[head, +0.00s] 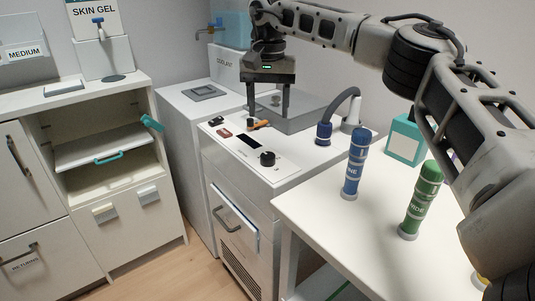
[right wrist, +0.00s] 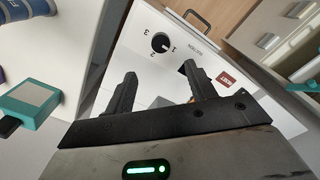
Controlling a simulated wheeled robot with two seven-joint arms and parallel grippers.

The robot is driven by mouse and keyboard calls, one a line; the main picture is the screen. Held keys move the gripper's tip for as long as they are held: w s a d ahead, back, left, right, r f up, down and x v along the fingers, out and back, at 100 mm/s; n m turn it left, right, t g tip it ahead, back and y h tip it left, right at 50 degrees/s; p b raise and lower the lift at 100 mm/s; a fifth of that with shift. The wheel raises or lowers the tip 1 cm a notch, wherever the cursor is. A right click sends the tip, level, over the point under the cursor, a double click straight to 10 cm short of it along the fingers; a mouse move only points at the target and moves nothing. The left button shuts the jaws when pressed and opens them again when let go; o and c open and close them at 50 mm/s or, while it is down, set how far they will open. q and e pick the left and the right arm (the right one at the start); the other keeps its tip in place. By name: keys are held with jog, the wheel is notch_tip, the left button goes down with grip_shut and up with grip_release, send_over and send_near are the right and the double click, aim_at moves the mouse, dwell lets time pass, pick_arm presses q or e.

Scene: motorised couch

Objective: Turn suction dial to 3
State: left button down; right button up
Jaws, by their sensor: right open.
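The suction dial (head: 267,158) is a round black knob on the white sloped panel of the cabinet. It also shows in the right wrist view (right wrist: 160,42), with the numbers 1, 2 and 3 around it; its pale mark seems to face the 1. My right gripper (head: 268,116) is open and points down above the back of the panel, behind the dial and apart from it. In the right wrist view its two fingers (right wrist: 160,75) are spread with nothing held, and the dial lies beyond their tips. My left gripper is out of view.
The panel also has a dark display (head: 249,141), a red button (head: 225,133) and an orange lever (head: 258,124) near the fingers. A blue hose fitting (head: 324,133) stands to the right. Blue (head: 354,164) and green (head: 421,200) cylinders stand on the front table.

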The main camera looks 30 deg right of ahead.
aim_at(268, 155)
notch_tip(268, 155, down, 12)
jog(key=shift+r+b, duration=0.25)
jog(key=shift+b, duration=0.6)
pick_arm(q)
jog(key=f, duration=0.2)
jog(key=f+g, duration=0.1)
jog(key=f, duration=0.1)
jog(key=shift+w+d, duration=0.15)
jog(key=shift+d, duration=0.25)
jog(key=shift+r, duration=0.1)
pick_arm(e)
jog(key=c, duration=1)
